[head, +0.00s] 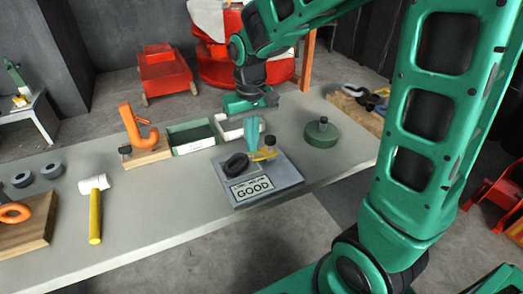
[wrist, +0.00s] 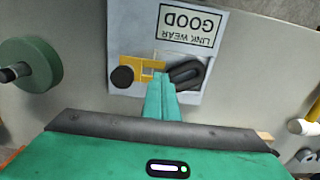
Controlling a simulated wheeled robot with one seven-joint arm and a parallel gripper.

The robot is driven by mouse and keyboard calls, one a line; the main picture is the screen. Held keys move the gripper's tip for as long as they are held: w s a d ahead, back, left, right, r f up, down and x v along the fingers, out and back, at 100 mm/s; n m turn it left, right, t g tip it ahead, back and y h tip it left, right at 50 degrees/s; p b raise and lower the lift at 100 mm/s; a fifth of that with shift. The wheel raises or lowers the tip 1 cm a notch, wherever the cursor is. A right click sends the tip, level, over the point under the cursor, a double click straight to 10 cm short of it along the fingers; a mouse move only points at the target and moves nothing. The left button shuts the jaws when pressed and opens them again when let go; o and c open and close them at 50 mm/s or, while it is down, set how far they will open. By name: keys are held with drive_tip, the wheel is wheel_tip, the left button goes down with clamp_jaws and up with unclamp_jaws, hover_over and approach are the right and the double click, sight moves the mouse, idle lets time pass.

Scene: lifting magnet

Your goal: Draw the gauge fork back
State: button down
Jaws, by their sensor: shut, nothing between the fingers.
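The yellow gauge fork (head: 263,156) with its black knob (head: 270,140) lies on the grey plate (head: 283,178) lettered "GOOD". In the wrist view the fork (wrist: 133,63) has its knob (wrist: 122,77) at the left and its other end near the black chain link (wrist: 186,73). In the head view the link (head: 236,165) is left of the fork. My gripper (wrist: 159,80) is shut and empty, pointing down at the fork's link-side part. Its fingertips (head: 252,150) hide some of the fork, and I cannot tell whether they touch it.
Behind the plate stand a green-lined tray (head: 192,137) and a white tray (head: 230,128). A green disc with a knob (head: 321,133) is to the right. An orange hook (head: 136,126) and a mallet (head: 95,208) are to the left. The bench front is clear.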

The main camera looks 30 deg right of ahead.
sight(267, 139)
drive_tip(key=shift+d, duration=2.5)
drive_tip(key=shift+a, duration=0.8)
wheel_tip(267, 139, up, 7)
idle(0.6)
idle(0.4)
drive_tip(key=s+d+f+m, duration=0.2)
drive_tip(key=s+d, duration=0.5)
drive_tip(key=s, duration=0.4)
drive_tip(key=s+d+f+m, duration=0.2)
drive_tip(key=s+d+m, duration=0.2)
drive_tip(key=s+d, duration=0.3)
drive_tip(key=s, duration=0.5)
drive_tip(key=shift+s+f, duration=0.2)
